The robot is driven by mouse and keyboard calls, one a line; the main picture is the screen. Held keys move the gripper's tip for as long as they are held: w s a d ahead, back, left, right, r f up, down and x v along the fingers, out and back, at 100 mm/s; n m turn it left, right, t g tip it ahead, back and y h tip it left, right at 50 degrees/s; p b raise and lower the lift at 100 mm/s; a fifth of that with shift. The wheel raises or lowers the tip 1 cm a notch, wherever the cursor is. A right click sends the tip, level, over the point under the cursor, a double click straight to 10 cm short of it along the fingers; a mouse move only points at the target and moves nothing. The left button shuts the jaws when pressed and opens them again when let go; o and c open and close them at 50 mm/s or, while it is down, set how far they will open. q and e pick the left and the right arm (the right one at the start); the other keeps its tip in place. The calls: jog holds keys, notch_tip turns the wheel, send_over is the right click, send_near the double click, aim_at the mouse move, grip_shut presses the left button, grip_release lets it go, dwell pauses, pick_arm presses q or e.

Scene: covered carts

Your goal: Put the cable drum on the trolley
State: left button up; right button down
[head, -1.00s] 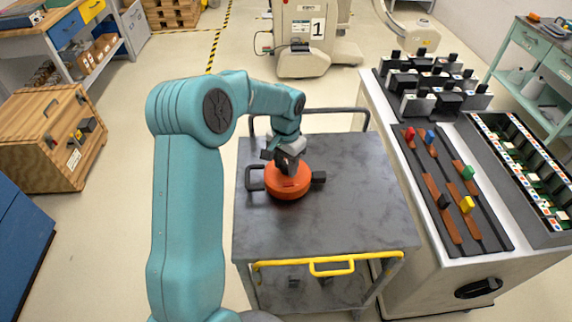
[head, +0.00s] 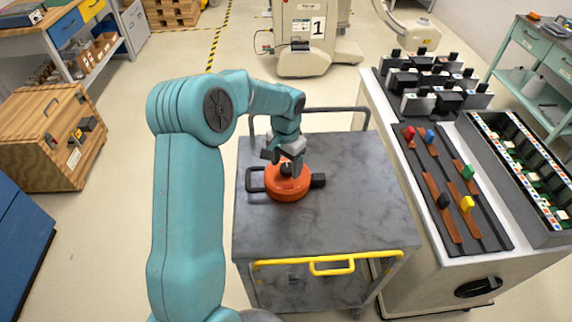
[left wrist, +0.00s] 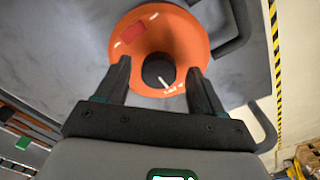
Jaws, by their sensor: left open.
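The orange cable drum (head: 288,187) sits on the grey top of the trolley (head: 330,215), near its back left, with a black handle loop on its left and a black block on its right. My left gripper (head: 287,163) is right above the drum. In the left wrist view the open fingers (left wrist: 158,85) stand on either side of the drum's black centre knob (left wrist: 158,70), with the orange drum (left wrist: 185,40) beyond them. I cannot tell whether they touch the knob. My right gripper is in neither view.
A bench with switch blocks and coloured levers (head: 443,190) stands right beside the trolley. The trolley has a yellow front handle (head: 332,267) and a grey back rail. A wooden crate (head: 50,140) stands at the left. The trolley top's front and right are clear.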

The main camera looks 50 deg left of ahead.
pick_arm(q)
notch_tip(320, 180, up, 11)
jog(key=shift+r, duration=0.15)
dwell(0.5)
